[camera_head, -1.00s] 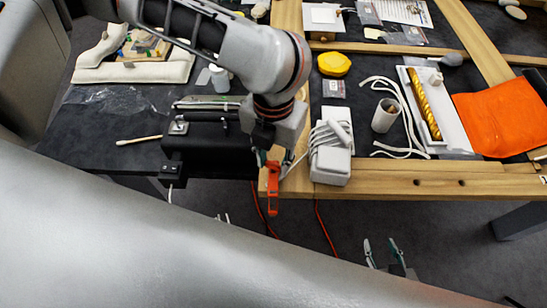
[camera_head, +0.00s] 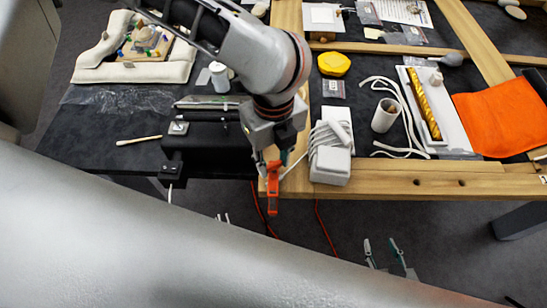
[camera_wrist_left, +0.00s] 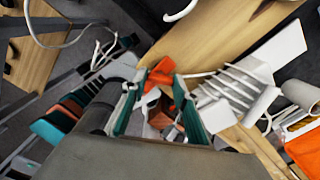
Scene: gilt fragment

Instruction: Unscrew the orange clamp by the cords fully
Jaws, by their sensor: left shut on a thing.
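The orange clamp (camera_head: 272,188) is at the front edge of the wooden table frame, left of the white box with the cords (camera_head: 328,135). My left gripper (camera_head: 271,163) comes down from above and is shut on the clamp's upper part. In the left wrist view the orange clamp (camera_wrist_left: 160,78) shows at the teal-lined fingertips of my left gripper (camera_wrist_left: 158,112); its lower part is partly hidden by the fingers. My right gripper (camera_head: 384,255) is low in front of the table, its two fingers apart and empty.
A black box (camera_head: 208,150) stands left of the clamp. A white cup (camera_head: 385,115), white cord loops, a yellow lidded pot (camera_head: 334,64) and an orange cloth (camera_head: 505,115) lie to the right. Red cords hang below the table edge. The floor in front is largely open.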

